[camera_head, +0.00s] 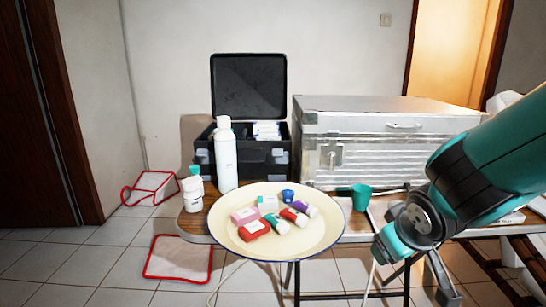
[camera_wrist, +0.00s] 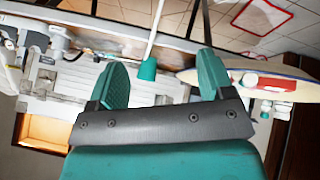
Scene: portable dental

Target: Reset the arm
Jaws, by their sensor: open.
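My gripper (camera_wrist: 163,72) is open and empty, with its two teal-padded fingers apart in the wrist view. In the head view my gripper (camera_head: 415,268) hangs at the lower right, on the near side of the table and right of the round tray. The wrist picture is turned over, and a teal cup (camera_wrist: 147,69) shows between the fingers, beyond them and apart from them. In the head view this cup (camera_head: 361,196) stands on the table behind my gripper. Part of the gripper is hidden by its own wrist in the head view.
A cream round tray (camera_head: 235,241) holds several small boxes and tubes. A white bottle (camera_head: 226,160) and a smaller bottle (camera_head: 193,192) stand left. An open black case (camera_head: 248,85) and a silver case (camera_head: 400,150) stand behind. Red-edged mats (camera_head: 180,257) lie on the floor.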

